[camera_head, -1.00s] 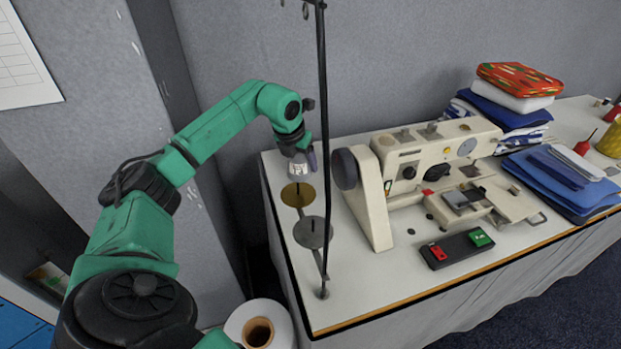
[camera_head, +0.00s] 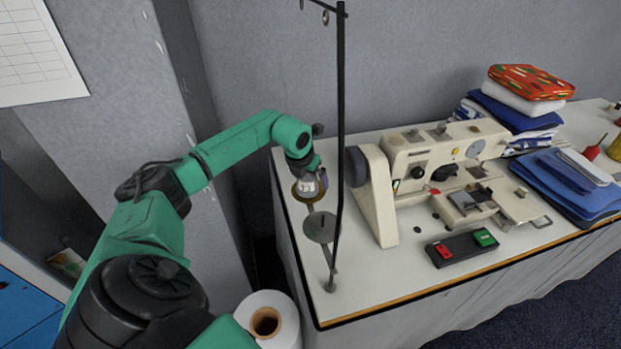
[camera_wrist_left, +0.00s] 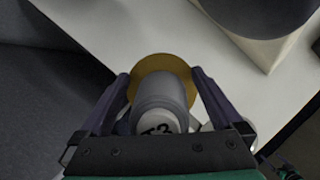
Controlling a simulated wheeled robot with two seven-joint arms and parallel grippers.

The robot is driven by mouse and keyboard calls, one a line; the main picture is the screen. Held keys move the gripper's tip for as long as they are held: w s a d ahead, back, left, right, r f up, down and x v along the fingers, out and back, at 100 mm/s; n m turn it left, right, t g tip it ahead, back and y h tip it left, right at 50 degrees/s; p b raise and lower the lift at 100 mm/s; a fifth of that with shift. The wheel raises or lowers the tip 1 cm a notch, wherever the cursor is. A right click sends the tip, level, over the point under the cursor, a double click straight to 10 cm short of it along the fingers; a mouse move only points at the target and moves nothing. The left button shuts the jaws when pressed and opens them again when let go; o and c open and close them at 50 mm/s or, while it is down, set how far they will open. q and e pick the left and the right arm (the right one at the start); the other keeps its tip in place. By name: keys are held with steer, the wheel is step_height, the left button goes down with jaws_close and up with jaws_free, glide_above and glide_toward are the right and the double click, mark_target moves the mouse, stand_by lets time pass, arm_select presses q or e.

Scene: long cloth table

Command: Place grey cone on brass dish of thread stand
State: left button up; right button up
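The grey cone (camera_head: 307,187) stands upright over the brass dish (camera_head: 297,196) and looks to rest on it; the exact contact is hidden. In the head view the left gripper (camera_head: 311,184) is at the cone. The thread stand's dark pole (camera_head: 340,120) rises to the right. My right gripper is not in view.
A grey dish (camera_head: 320,227) of the stand lies in front of the brass one. A cream sewing machine (camera_head: 425,175) stands close to the right of the pole. A switch box (camera_head: 461,248) and folded cloths (camera_head: 565,185) lie farther right.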

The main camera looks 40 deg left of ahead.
mark_target(303, 188)
arm_select(q)
steer(key=b+v, duration=0.2)
steer(key=v, duration=1)
steer(key=shift+r+b, duration=0.15)
steer(key=shift+b, duration=0.15)
